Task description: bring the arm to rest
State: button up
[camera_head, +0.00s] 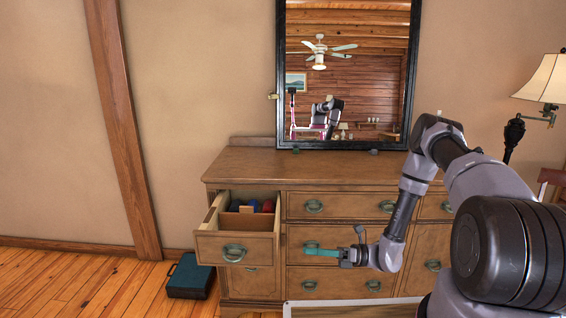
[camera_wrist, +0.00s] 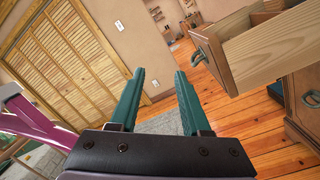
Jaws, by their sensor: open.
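My gripper (camera_head: 318,250) is at the end of my bent arm, in front of the wooden dresser (camera_head: 258,163), to the right of its open drawer. In the wrist view its two teal fingers (camera_wrist: 158,95) stand apart with nothing between them. The upper left drawer (camera_head: 235,247) is pulled out; its side and front also show at the upper right of the wrist view (camera_wrist: 262,50). Inside it lie a blue item, a wooden block (camera_head: 247,209) and a red item (camera_head: 268,206). The gripper appears apart from the drawer.
A mirror (camera_head: 346,75) stands at the back of the dresser. A dark teal case (camera_head: 190,277) is on the floor left of the dresser. A lamp (camera_head: 545,80) is at the right. A pale-edged surface (camera_head: 345,303) is at the bottom.

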jog(key=s+d+r+n+g+h, duration=0.1)
jog(key=d+r+n+g+h, duration=0.15)
jog(key=r+n+h, duration=0.65)
jog(key=s+d+r+n+g+h, duration=0.1)
jog(key=s+d+r+n+g, duration=0.3)
jog(key=r, duration=1.2)
jog(key=s+d+r+n+t+h, duration=0.3)
jog(key=s+d+r+n+t, duration=0.1)
jog(key=r, duration=0.6)
jog(key=s+d+r+n+t+h, duration=0.4)
jog(key=s+d+r+t, duration=0.1)
jog(key=r+t, duration=0.4)
jog(key=shift+a+v, duration=0.2)
jog(key=shift+v, duration=0.95)
